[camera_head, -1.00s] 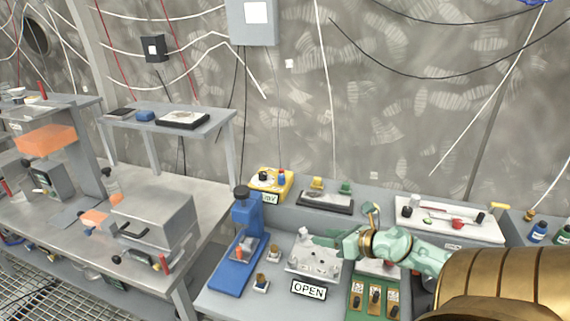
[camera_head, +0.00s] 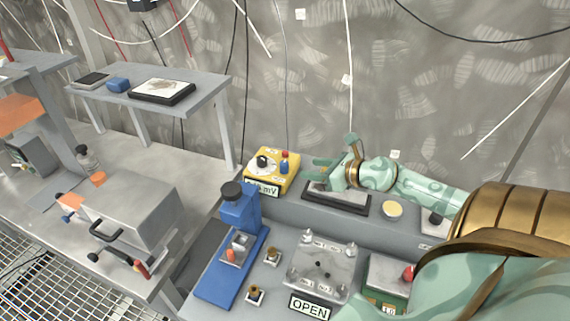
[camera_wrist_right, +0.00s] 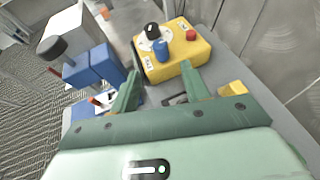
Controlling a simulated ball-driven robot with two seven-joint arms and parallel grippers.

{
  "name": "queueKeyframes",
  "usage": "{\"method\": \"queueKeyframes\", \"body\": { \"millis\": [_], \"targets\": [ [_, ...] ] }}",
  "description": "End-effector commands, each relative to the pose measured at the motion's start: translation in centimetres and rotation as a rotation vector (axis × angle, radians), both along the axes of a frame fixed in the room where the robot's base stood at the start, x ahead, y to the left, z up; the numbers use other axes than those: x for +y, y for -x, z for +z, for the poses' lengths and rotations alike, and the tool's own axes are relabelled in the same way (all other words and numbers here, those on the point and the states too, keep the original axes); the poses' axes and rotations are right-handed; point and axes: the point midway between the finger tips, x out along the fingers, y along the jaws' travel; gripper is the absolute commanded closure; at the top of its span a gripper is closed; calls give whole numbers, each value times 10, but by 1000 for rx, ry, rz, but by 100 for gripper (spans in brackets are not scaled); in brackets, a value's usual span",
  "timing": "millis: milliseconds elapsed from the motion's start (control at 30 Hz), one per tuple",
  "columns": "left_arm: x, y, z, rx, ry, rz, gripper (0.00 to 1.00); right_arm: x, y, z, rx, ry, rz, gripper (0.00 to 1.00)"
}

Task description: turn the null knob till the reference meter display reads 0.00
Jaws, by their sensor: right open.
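The reference meter is a yellow box (camera_head: 288,184) on the raised back ledge; it also shows in the right wrist view (camera_wrist_right: 178,68). Its front display (camera_head: 262,189) ends in "mV"; I cannot read the digits for sure. On top are a black knob (camera_wrist_right: 152,30) on a white dial, a blue knob (camera_wrist_right: 162,48) and a red button (camera_wrist_right: 191,35). I cannot tell which knob is the null knob. My right gripper (camera_head: 314,172) is open and empty, just right of the meter and apart from it, its fingers pointing towards it. My left gripper is not in view.
A dark tray (camera_head: 338,202) lies beneath the right gripper. A blue stand (camera_head: 232,250), a clear plate (camera_head: 320,274) with posts and an OPEN sign (camera_head: 310,308) occupy the lower bench. A grey box (camera_head: 122,212) stands on the left table.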

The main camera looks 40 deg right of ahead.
Motion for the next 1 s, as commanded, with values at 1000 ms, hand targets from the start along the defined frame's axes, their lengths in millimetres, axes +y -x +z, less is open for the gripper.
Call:
{"method": "queueKeyframes", "body": {
  "millis": [1000],
  "targets": [
    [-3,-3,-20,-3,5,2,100,22,-101,-43,0,0,0,73]
  ]
}}
